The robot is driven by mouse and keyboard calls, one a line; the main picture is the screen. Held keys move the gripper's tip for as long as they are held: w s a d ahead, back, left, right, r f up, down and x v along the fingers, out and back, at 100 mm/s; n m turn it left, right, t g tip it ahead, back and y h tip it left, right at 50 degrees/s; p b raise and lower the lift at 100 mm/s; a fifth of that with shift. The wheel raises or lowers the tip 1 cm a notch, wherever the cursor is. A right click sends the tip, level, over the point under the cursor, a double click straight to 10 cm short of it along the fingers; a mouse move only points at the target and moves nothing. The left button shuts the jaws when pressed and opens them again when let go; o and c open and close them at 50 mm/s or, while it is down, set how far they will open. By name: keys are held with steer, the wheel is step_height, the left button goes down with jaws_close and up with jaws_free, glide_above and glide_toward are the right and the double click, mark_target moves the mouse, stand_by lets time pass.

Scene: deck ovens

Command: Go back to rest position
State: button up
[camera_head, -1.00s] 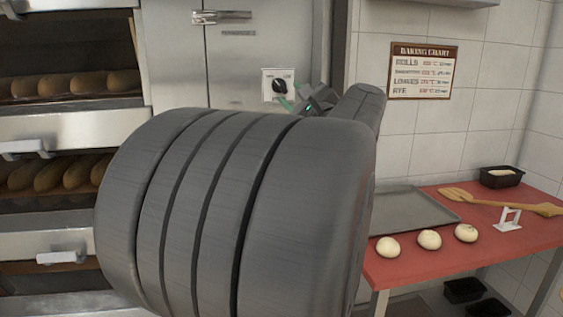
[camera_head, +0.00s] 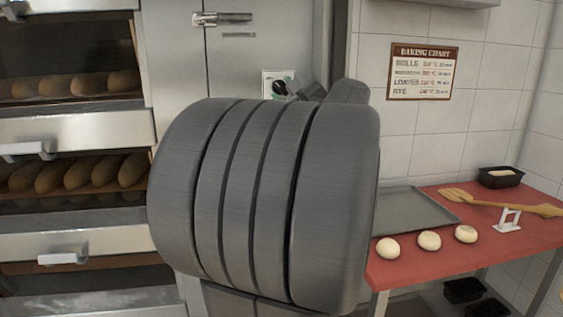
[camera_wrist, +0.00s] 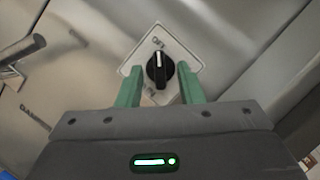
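My gripper (camera_wrist: 158,72) shows in the wrist view with its two green fingers apart and nothing held between them. A black rotary knob (camera_wrist: 160,70) on a white plate lies ahead, framed between the fingertips. I cannot tell the exact distance to it. The knob's white mark points towards the top of the wrist view. In the head view the knob (camera_head: 279,87) and its plate are partly covered by my arm, whose large grey link fills the middle. The fingers are mostly hidden there.
Deck ovens with loaves (camera_head: 75,175) stand on the left, with handles jutting out. A metal latch (camera_head: 222,18) is on the cabinet door. On the right, a red table (camera_head: 420,268) holds a tray (camera_head: 408,208), dough balls (camera_head: 429,240), a wooden utensil (camera_head: 500,200) and a black tin (camera_head: 500,177).

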steer(key=b+v, duration=0.2)
steer(key=v, duration=1)
steer(key=p+x, duration=0.2)
steer(key=x, duration=1.1)
steer(key=shift+w+a+p, duration=0.1)
steer(key=shift+w+p, duration=0.1)
steer(key=shift+p, duration=0.2)
steer(key=shift+m+t, duration=0.3)
steer(key=shift+m, duration=0.6)
steer(key=shift+s+m+t+h+p, duration=0.15)
steer(key=shift+m+t+h+p, duration=0.2)
steer(key=shift+m+h, duration=0.2)
steer(key=m+t+h+p, duration=0.1)
steer(key=m+h, duration=0.1)
steer(key=m, duration=0.3)
steer(key=shift+p, duration=0.35)
steer(key=b+v, duration=0.2)
steer(key=v, duration=1.1)
steer(key=shift+f+m, duration=0.3)
steer(key=shift+m, duration=0.05)
